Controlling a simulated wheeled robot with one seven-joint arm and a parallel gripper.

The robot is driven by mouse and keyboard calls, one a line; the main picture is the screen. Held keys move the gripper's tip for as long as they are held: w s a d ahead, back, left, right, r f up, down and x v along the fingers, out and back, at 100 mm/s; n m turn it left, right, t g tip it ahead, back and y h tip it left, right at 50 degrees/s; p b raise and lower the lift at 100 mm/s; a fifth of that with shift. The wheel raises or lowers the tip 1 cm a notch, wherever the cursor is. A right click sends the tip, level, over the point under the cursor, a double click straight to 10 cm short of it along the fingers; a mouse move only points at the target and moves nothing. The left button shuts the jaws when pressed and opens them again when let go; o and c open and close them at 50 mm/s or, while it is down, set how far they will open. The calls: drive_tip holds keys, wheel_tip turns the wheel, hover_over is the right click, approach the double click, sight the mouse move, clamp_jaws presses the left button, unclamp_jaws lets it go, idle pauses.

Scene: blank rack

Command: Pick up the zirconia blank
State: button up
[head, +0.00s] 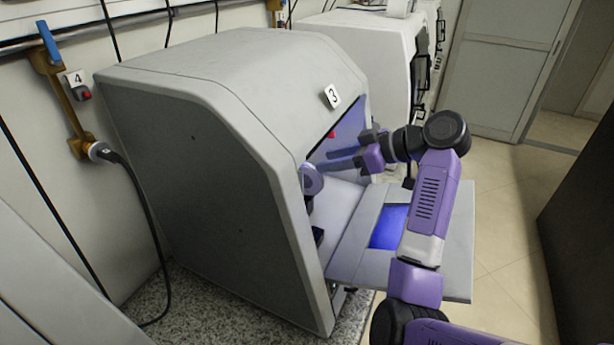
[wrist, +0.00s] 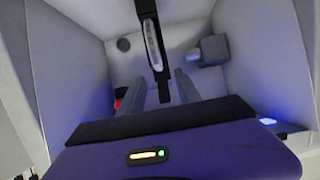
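A pale rounded disc (head: 312,180), probably the zirconia blank, shows at the near side of the opening of the grey machine (head: 225,125) marked 3. In the wrist view a narrow whitish strip (wrist: 152,45) in a dark upright bar may be the same disc edge-on. My gripper (head: 331,158) reaches into the opening, its fingers pointing left towards the disc. In the wrist view my gripper (wrist: 159,78) has its grey fingers apart, with the dark bar visible between and beyond them. No contact with the disc can be made out. The disc's mount is partly hidden.
The machine's lowered door (head: 455,240), with a blue window, lies below my arm. Inside, a grey block (wrist: 213,49) sits on the right and a red spot (wrist: 117,104) on the left. The chamber walls are close on both sides. Tiled floor is free to the right.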

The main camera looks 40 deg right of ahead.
sight(311, 166)
drive_tip(key=shift+f+p+x, duration=0.25)
drive_tip(key=shift+p+x, duration=0.75)
drive_tip(key=shift+x, duration=2)
drive_tip(key=shift+s+d, duration=0.1)
drive_tip(key=shift+d, duration=0.05)
clamp_jaws()
drive_tip(key=shift+r, duration=0.1)
